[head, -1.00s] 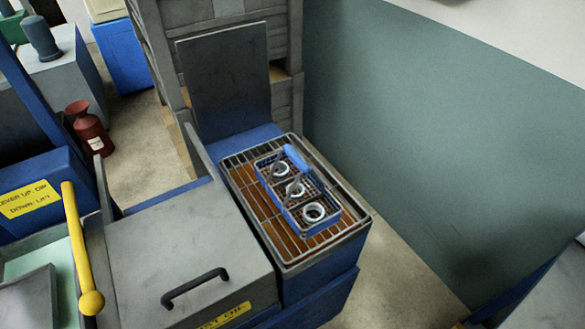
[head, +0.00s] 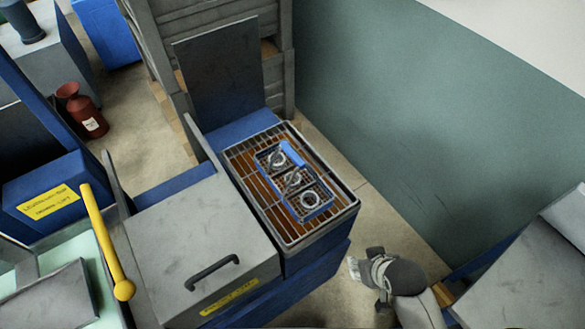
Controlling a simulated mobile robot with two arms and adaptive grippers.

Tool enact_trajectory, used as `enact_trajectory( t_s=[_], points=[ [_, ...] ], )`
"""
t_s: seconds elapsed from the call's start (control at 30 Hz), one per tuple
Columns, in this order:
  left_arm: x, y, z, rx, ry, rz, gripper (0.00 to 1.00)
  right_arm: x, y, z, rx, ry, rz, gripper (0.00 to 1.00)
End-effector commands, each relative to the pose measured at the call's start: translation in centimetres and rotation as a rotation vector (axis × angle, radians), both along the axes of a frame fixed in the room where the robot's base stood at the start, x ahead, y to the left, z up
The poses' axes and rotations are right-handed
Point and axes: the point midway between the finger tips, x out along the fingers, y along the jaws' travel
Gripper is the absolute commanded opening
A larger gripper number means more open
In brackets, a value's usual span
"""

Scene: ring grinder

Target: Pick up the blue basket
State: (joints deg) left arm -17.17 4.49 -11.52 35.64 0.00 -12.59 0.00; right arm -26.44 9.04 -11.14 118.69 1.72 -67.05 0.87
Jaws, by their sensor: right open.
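The blue basket (head: 273,187) sits on a wire rack (head: 253,193) at the end of the machine. It is a small wire basket with a thick blue handle grip (head: 292,154) over its top. Three metal rings lie inside it in a row. My right gripper (head: 357,268) is at the lower right, beside the rack's right side and apart from the basket. It is open, and nothing shows in it. My left gripper is out of view.
A grey lid with a black handle (head: 214,268) is left of the rack. An upright dark panel (head: 226,80) stands behind it. A yellow lever (head: 104,242) rises at the left. A green wall (head: 410,130) is at the right, with bare floor before it.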

Motion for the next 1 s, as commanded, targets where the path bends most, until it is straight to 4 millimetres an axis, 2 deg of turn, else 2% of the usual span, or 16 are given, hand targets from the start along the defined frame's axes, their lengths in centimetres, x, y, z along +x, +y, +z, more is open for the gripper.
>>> enact_trajectory(
  t_s=[0.03,0.1,0.2,0.4,0.5,0.67,1.0],
  points=[
    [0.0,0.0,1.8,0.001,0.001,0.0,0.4,1.9,1.0,4.5,0.019,-0.077,0.03,0.41],
    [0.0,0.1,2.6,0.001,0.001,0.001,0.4,4.7,2.9,8.5,0.061,-0.197,0.083,0.41],
    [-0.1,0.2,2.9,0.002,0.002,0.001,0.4,8.1,5.6,11.7,0.122,-0.346,0.155,0.41],
    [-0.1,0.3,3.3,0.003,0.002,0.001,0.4,12.5,9.8,15.7,0.236,-0.574,0.269,0.41],
    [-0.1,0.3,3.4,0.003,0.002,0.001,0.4,13.9,11.2,17.0,0.284,-0.657,0.309,0.41],
    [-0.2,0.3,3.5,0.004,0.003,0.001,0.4,14.9,12.2,18.1,0.329,-0.725,0.342,0.41],
    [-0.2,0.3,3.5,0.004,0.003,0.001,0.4,18.2,14.5,16.9,0.336,-0.736,0.344,0.41]
  ],
)
